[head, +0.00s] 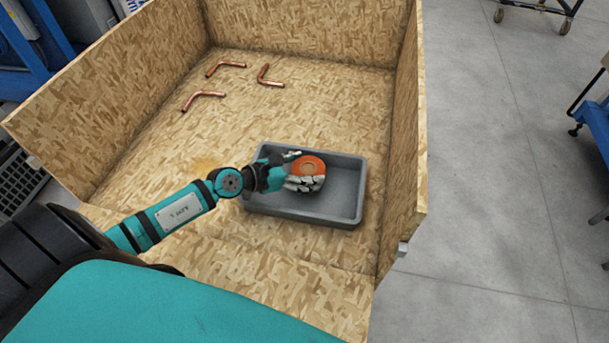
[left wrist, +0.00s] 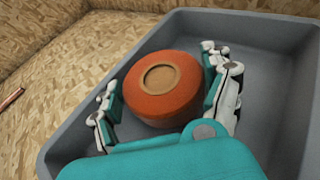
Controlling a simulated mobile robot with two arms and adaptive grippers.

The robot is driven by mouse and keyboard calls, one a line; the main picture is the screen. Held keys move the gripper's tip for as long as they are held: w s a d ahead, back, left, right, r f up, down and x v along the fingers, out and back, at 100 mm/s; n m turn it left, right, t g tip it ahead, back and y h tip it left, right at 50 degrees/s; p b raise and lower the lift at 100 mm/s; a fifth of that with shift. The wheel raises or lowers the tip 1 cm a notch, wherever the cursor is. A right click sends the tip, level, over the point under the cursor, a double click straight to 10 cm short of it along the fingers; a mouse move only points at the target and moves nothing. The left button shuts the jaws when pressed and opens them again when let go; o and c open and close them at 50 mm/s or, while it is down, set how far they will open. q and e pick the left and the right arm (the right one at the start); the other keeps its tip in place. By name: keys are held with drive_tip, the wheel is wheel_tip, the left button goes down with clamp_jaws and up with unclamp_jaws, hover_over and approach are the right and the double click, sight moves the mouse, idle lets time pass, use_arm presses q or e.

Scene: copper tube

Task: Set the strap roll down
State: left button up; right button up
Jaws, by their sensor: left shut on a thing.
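The strap roll (head: 308,167) is an orange disc with a tan round centre. It is in or just over the grey tray (head: 335,208) in the head view. My left gripper (head: 303,180) is shut on the strap roll. In the left wrist view the strap roll (left wrist: 163,88) sits between the two fingers of my left gripper (left wrist: 165,100), with the grey tray (left wrist: 285,85) around and below it. I cannot tell whether the roll touches the tray floor. My right gripper is not in view.
The tray stands in a wooden chipboard crate (head: 300,30) with high walls at the left, back and right. Several bent copper tubes (head: 203,97) lie on the crate floor towards the back. The tray's right part is empty. Grey floor (head: 480,200) lies outside at the right.

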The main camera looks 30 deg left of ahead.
use_arm(q)
drive_tip(key=shift+f, duration=0.8)
drive_tip(key=shift+f+b, duration=0.15)
drive_tip(key=shift+b, duration=0.15)
drive_tip(key=o, duration=1.3)
